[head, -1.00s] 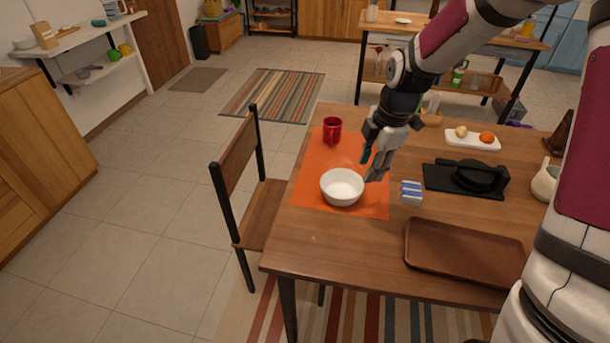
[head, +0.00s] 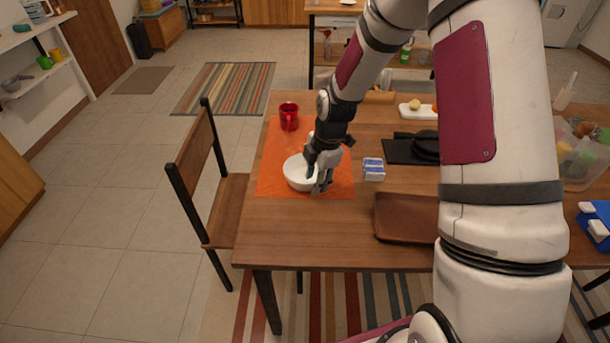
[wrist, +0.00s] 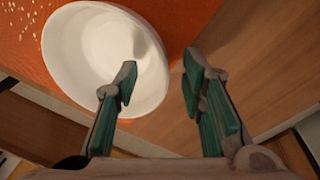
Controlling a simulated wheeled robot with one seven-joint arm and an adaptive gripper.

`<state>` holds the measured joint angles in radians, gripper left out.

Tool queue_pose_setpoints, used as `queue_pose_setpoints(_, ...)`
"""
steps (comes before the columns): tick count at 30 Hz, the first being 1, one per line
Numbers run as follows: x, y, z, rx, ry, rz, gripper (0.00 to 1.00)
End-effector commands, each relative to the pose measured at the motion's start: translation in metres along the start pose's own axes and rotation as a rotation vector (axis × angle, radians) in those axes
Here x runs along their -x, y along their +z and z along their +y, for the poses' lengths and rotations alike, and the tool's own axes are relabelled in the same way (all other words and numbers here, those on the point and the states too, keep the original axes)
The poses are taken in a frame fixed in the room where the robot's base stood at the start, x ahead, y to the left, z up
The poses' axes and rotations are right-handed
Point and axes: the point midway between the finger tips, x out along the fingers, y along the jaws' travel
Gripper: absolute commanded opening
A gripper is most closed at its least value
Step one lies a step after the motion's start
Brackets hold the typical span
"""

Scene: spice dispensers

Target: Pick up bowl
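The white bowl (head: 296,175) stands upright on the orange placemat (head: 268,160) near the table's left front. My gripper (head: 319,187) points down at the bowl's right side and hides part of it. In the wrist view the bowl (wrist: 88,50) fills the upper left. My gripper (wrist: 160,68) is open there, with its left finger over the bowl's inside and its right finger beyond the right rim. The rim shows between the two fingers. I cannot tell whether either finger touches it.
A red mug (head: 289,117) stands behind the bowl. A blue-and-white packet (head: 374,169) and a brown tray (head: 405,218) lie to the right. A black board (head: 402,150) is farther back. A wooden chair (head: 205,175) stands at the table's left side.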

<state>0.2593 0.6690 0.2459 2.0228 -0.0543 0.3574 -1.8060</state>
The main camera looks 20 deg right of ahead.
Motion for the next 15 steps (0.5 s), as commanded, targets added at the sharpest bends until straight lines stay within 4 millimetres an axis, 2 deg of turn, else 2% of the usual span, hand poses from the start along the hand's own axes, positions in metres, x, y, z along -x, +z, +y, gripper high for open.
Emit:
queue_pose_setpoints(1, -0.008, 0.000, 0.000, -0.001, -0.002, 0.001, 0.37)
queue_pose_setpoints(5, -0.020, 0.000, 0.000, 0.000, 0.000, 0.000, 0.37)
queue_pose_setpoints(13, -0.022, 0.000, 0.001, -0.001, 0.001, -0.001, 0.37)
queue_pose_setpoints(14, -0.022, 0.000, 0.000, -0.001, 0.001, 0.000, 0.32)
queue_pose_setpoints(15, -0.022, 0.000, 0.000, -0.001, 0.001, 0.000, 0.23)
